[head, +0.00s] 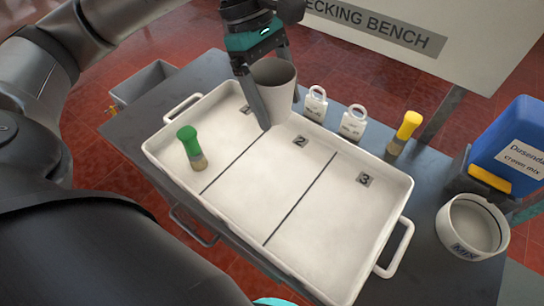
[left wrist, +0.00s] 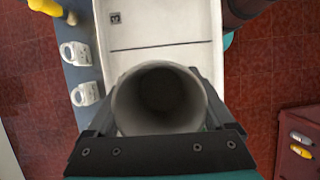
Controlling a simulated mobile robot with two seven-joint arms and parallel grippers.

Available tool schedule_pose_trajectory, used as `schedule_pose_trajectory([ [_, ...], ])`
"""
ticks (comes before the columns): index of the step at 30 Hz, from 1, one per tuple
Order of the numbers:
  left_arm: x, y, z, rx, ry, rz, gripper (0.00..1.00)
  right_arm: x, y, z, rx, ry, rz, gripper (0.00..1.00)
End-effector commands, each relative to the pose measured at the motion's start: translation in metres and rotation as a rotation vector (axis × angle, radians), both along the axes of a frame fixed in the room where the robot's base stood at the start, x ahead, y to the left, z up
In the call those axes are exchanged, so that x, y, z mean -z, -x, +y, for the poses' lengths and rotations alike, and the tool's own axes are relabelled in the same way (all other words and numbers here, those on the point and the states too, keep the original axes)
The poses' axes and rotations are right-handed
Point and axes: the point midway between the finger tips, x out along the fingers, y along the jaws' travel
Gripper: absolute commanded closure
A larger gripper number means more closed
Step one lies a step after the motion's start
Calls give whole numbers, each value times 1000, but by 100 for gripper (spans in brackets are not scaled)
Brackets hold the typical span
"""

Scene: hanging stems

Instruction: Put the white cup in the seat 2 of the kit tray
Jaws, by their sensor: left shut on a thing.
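The white cup (head: 276,82), greyish and open at the top, is held upright by my left gripper (head: 268,112). In the left wrist view the cup (left wrist: 158,98) shows its hollow inside between the two fingers. It is over the far side of the white kit tray (head: 225,184), near the line between seats 1 and 2; I cannot tell whether it touches the tray. Seat 2 (head: 268,190), the middle compartment, looks bare. My right gripper is not in view.
A green-topped brush-like piece (head: 191,147) stands in seat 1. Behind the tray stand two white ring-topped pieces (head: 316,103) (head: 353,122) and a yellow-topped piece (head: 404,132). A white round dish (head: 473,227) and a blue box (head: 512,145) are at right. Seat 3 is clear.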

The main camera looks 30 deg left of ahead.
Motion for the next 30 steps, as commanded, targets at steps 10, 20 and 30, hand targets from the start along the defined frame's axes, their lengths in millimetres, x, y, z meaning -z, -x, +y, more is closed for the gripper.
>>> schedule_pose_trajectory([
  [10,75,1,1,-16,-1,9,67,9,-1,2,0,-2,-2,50],
  [20,147,1,0,-13,-1,4,67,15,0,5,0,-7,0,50],
  [30,179,0,0,-14,0,3,67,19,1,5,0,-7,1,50],
])
